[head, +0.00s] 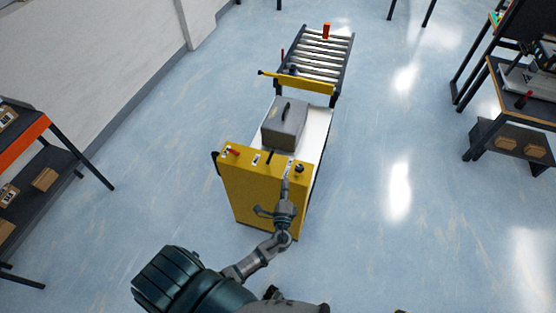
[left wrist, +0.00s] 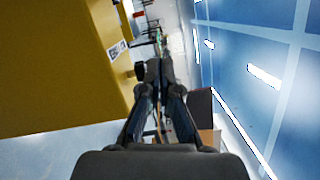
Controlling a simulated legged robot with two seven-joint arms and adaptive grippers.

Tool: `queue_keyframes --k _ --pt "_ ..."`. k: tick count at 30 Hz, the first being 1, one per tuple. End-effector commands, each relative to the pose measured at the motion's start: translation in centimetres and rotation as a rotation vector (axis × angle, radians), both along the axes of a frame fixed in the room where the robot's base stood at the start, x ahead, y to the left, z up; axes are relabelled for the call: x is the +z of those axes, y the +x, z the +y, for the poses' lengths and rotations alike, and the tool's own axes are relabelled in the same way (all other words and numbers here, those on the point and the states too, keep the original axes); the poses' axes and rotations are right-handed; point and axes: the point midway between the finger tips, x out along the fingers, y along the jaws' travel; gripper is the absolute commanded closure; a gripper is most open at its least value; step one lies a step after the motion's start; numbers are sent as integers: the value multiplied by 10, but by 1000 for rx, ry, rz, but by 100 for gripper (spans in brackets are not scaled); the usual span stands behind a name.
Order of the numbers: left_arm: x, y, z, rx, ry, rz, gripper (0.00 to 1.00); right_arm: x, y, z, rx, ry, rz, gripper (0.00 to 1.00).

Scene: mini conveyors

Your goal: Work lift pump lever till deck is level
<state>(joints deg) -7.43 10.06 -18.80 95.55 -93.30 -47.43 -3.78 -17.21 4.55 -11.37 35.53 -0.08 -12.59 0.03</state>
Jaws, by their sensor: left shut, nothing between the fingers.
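A yellow lift cart (head: 250,195) stands in the middle of the head view, with a pale deck (head: 318,125) behind its panel. A grey case (head: 284,124) with a dark handle sits on the deck. The panel top carries a red-handled part (head: 231,150), a short dark lever (head: 269,157) and a black knob (head: 299,169); I cannot tell which is the pump lever. My left gripper (head: 286,183) is shut and empty at the panel's right end. In the left wrist view, its closed fingers (left wrist: 157,75) are beside the yellow panel (left wrist: 55,70). My right gripper is not in view.
A roller conveyor (head: 340,70) with a yellow bar (head: 300,82) across its near end lies beyond the deck. An orange-edged shelf (head: 30,148) stands left and a workbench (head: 535,108) right. The floor between is clear.

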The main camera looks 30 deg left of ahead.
Motion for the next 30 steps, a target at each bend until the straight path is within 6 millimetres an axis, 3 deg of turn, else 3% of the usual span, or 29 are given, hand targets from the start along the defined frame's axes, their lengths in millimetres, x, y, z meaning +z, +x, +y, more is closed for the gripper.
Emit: queue_keyframes --k 8,18,24,30 --pt "4 27 13 1 1 -1 100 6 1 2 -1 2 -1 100" --pt "9 91 46 2 1 -1 100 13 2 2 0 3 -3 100" --pt "17 82 73 0 1 2 100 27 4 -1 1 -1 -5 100" --pt "17 80 82 0 0 1 100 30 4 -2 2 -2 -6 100"
